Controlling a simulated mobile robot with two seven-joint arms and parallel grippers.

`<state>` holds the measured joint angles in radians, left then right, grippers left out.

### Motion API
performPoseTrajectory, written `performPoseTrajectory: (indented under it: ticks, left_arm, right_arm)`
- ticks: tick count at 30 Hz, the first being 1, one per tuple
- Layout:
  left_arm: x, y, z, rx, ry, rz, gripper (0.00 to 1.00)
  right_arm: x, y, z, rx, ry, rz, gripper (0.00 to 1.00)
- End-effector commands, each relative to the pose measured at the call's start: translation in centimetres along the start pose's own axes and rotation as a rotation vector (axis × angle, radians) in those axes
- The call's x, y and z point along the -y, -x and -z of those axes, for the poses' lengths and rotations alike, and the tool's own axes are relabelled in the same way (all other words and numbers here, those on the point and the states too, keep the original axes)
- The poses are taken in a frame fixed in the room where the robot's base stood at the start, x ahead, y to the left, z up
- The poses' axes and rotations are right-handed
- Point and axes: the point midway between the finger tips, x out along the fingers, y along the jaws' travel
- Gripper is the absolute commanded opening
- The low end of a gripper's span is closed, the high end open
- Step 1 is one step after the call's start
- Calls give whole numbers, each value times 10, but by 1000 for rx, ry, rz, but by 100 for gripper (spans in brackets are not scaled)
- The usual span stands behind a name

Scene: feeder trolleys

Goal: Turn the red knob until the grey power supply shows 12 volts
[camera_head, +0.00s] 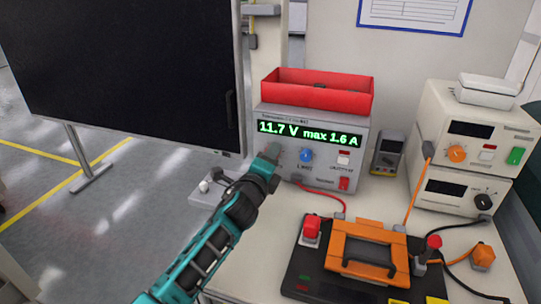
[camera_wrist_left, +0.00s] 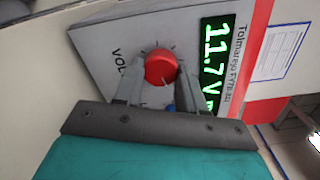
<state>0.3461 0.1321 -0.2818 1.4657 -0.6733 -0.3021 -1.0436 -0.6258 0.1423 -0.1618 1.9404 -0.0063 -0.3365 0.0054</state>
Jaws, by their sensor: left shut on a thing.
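The grey power supply (camera_head: 312,170) stands at the back of the bench with a green display (camera_head: 309,133) reading 11.7 V and max 1.6 A. In the left wrist view the display (camera_wrist_left: 216,65) also reads 11.7 V. The red knob (camera_wrist_left: 160,67) sits on the front panel between my left gripper's fingers (camera_wrist_left: 160,85), which are shut on it. In the head view my left gripper (camera_head: 272,155) reaches the panel's left side and hides the knob. The blue knob (camera_head: 306,155) is just right of it. My right gripper is not in view.
A red bin (camera_head: 317,91) sits on the supply. A handheld meter (camera_head: 387,153) and two cream instruments (camera_head: 474,140) stand to the right. In front lies a black board (camera_head: 330,275) with an orange frame (camera_head: 345,245) and cables. A dark screen (camera_head: 130,65) is at left.

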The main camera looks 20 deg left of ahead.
Motion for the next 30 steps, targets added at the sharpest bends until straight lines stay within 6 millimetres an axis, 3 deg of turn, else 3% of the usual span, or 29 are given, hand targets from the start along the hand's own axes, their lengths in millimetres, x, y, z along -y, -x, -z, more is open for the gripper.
performPoseTrajectory:
  ticks: [9,23,24,30]
  left_arm:
    - [0,0,-1,2,-100,-1,9]
    - [0,0,-1,2,-112,-1,9]
    - [0,0,-1,2,-112,-1,40]
    - [0,0,-1,2,-112,-1,60]
  right_arm:
    - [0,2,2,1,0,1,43]
    - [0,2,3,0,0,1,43]
    - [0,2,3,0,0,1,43]
    - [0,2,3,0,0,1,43]
